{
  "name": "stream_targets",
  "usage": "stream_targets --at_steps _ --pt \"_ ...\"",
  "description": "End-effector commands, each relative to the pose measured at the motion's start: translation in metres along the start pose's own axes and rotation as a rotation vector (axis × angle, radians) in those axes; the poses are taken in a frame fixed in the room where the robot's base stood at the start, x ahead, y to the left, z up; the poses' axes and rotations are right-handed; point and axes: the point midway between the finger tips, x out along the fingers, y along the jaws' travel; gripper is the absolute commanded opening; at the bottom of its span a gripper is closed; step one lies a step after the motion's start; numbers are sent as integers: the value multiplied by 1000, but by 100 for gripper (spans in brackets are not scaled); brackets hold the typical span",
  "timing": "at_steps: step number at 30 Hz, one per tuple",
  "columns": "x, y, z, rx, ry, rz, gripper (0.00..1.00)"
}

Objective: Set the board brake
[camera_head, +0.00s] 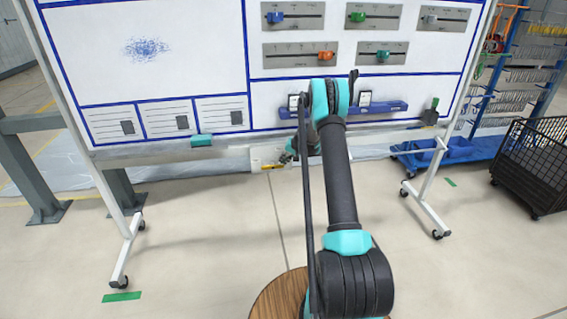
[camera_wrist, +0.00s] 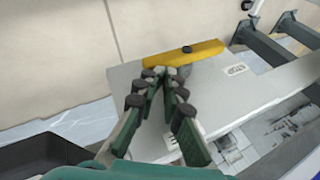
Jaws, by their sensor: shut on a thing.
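The whiteboard (camera_head: 185,66) stands on a wheeled frame. Below its lower edge, a pale grey plate with a yellow front edge (camera_head: 266,158) shows partly behind my arm; it looks like the brake pedal. In the wrist view this grey plate (camera_wrist: 215,84) fills the middle, with a yellow strip (camera_wrist: 185,53) and a small black knob on its far edge. My gripper (camera_wrist: 160,72) has its green fingers drawn together at the tips, over the plate close to the yellow strip. What is held between the tips is hard to make out. In the head view my gripper (camera_head: 288,156) is small and partly hidden.
A teal eraser (camera_head: 201,140) lies on the board's tray. Colored sliders (camera_head: 320,56) are on the board's upper right. The frame's caster legs (camera_head: 128,250) stand left and right. A black mesh cart (camera_head: 533,165) is at right. Floor before the board is clear.

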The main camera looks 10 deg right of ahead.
Motion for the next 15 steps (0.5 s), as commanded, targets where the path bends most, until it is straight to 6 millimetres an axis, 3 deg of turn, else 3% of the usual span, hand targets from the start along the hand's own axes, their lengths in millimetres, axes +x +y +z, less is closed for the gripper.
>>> stream_targets --at_steps 6,15 --pt "-30 -22 -7 0 1 -2 0" --pt "-84 14 -11 2 2 -1 0"
